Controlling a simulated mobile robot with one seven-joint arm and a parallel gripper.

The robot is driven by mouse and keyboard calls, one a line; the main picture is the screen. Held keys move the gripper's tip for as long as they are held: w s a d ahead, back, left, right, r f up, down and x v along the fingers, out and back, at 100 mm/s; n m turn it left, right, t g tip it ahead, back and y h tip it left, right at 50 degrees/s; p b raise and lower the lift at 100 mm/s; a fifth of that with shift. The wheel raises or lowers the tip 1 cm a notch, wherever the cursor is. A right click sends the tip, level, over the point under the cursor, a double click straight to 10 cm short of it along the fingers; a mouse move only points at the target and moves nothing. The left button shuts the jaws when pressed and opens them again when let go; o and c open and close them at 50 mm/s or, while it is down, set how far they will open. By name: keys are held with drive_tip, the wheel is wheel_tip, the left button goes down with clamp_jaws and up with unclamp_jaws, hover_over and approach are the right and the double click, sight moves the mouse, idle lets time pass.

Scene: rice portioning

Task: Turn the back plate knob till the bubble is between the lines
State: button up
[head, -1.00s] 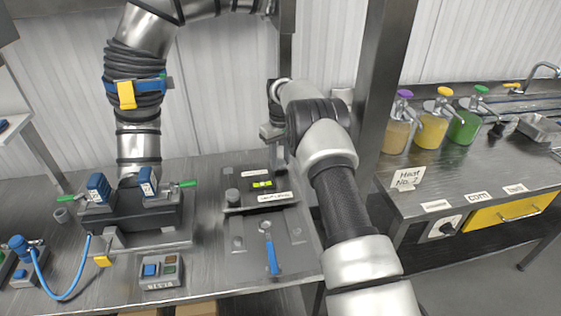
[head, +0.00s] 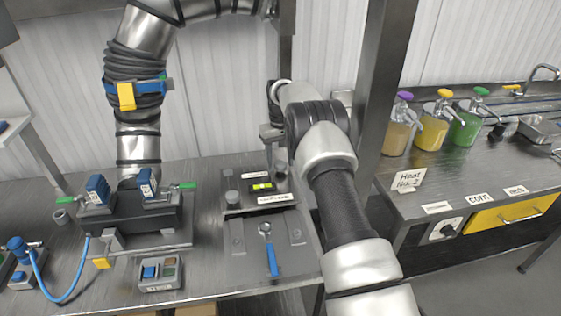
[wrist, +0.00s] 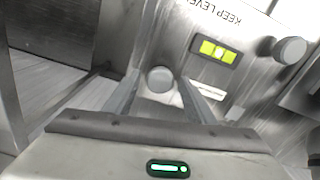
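The back plate (head: 245,205) lies on the steel bench and carries a yellow-green bubble vial (head: 262,187), also seen in the wrist view (wrist: 215,51). I cannot tell where the bubble sits against the lines. A round grey knob (wrist: 160,79) shows between the two fingers of my gripper (wrist: 162,88) in the wrist view. The fingers stand apart on either side of it; contact is not visible. In the head view my gripper (head: 273,148) is over the plate's back right. Another grey knob (wrist: 289,50) stands beyond the vial, also at the plate's left in the head view (head: 232,197).
A blue-handled wrench (head: 269,250) lies on the front plate. A steel post (head: 385,75) rises right of my arm.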

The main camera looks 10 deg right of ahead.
wheel_tip(320, 180, up, 17)
drive_tip(key=p, duration=0.2)
drive_tip(key=shift+r, duration=0.2)
idle(0.4)
wheel_tip(320, 180, up, 11)
drive_tip(key=t, duration=0.1)
hover_over(281, 163)
drive_tip(key=s, duration=0.5)
drive_tip(key=s+r+t, duration=0.1)
drive_tip(key=s+r, duration=0.5)
drive_tip(key=s+a+r+m+t, duration=0.1)
drive_tip(key=s+r, duration=0.1)
drive_tip(key=s, duration=0.6)
drive_tip(key=s+r+t, duration=0.1)
drive_tip(key=s+r, duration=0.1)
drive_tip(key=s, duration=0.6)
drive_tip(key=s+f, duration=0.4)
drive_tip(key=s, duration=0.4)
drive_tip(key=s+f+m+t, duration=0.1)
drive_tip(key=s+f, duration=0.3)
drive_tip(key=s, duration=0.5)
drive_tip(key=shift+a+t+p, duration=0.3)
drive_tip(key=shift+a+p, duration=0.05)
drive_tip(key=shift+p, duration=0.1)
